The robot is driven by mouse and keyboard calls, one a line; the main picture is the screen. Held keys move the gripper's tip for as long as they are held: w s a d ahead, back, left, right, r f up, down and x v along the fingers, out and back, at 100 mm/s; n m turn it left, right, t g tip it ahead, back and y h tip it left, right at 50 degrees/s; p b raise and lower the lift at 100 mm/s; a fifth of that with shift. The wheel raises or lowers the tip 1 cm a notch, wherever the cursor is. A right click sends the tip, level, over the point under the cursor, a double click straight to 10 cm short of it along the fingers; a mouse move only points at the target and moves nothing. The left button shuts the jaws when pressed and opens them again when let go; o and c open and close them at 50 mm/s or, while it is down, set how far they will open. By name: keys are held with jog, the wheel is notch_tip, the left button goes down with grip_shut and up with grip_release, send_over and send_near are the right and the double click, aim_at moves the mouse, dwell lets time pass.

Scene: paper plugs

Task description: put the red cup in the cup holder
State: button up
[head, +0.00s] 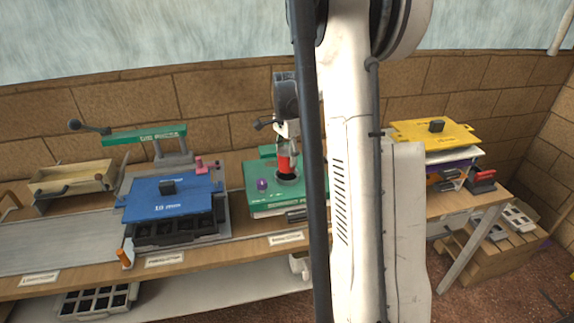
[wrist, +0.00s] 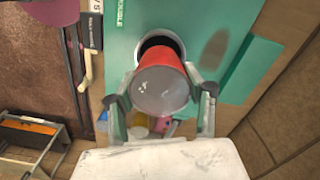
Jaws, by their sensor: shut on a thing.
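The red cup (head: 284,163) is held upright or nearly so in my gripper (head: 287,147), above the green station. In the wrist view, the red cup (wrist: 185,66) sits between the two fingers of my gripper (wrist: 163,90), its grey round end towards the camera. The cup holder (head: 291,188) is a grey ring with a dark opening on the green base. In the wrist view, the dark opening of the cup holder (wrist: 153,42) shows just beyond the cup, which hides part of it. I cannot tell whether the cup's lower end is inside the opening.
The green base (head: 252,203) bears a purple ball (head: 262,184) left of the holder. A blue-topped press (head: 170,198) stands further left. A yellow-topped stack (head: 435,134) is at the right.

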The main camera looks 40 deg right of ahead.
aim_at(287, 165)
jog(key=shift+f, duration=2.1)
jog(key=shift+f, duration=0.1)
jog(key=o, duration=1.1)
jog(key=shift+o, duration=0.2)
